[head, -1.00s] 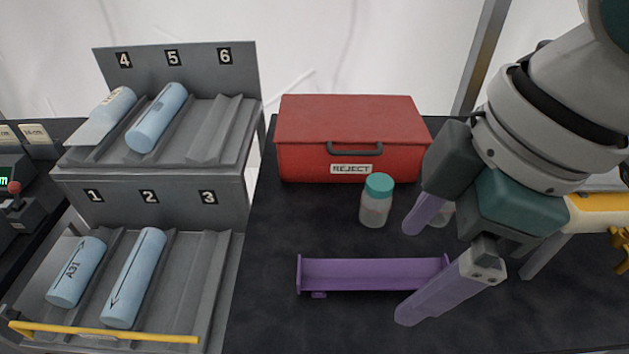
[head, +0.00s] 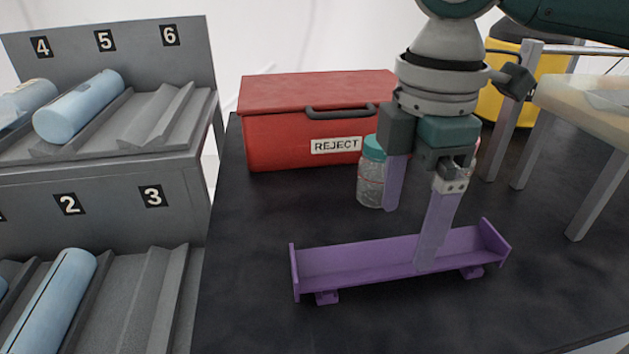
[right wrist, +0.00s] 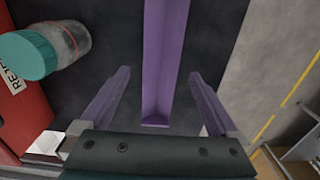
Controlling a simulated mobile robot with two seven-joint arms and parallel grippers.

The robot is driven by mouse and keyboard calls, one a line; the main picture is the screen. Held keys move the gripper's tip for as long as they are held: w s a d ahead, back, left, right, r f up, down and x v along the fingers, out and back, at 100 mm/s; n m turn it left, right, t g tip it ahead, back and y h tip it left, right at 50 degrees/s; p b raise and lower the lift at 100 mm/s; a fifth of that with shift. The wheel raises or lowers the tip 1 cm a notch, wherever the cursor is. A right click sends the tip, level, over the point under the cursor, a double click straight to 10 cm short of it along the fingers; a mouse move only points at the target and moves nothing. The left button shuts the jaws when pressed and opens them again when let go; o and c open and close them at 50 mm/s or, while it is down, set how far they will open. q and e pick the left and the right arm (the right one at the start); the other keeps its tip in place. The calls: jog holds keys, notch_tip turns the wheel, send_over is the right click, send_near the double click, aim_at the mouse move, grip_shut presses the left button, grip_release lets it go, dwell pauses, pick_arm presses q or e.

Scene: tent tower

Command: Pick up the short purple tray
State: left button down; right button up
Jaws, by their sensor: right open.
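The short purple tray (head: 350,262) lies on the dark table, a shallow trough with raised end plates and small feet. It also shows in the right wrist view (right wrist: 166,60), running away from the gripper. My right gripper (head: 412,238) has purple fingers and is open and empty above the tray's right part. In the head view one finger overlaps the tray's front side and the other is behind it. In the right wrist view the fingers (right wrist: 160,95) stand on either side of the tray's near end, apart from it. My left gripper is not in view.
A jar with a teal lid (head: 371,175) stands behind the tray, close to the right gripper. A red REJECT box (head: 285,135) is at the back. A grey numbered rack (head: 185,230) with blue cylinders is on the left. The table is clear left of the tray.

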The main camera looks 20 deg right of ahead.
aim_at(399, 264)
notch_tip(399, 264, down, 5)
jog(key=shift+s+d+f+b, duration=0.1)
jog(key=shift+b, duration=0.25)
jog(key=c, duration=1.5)
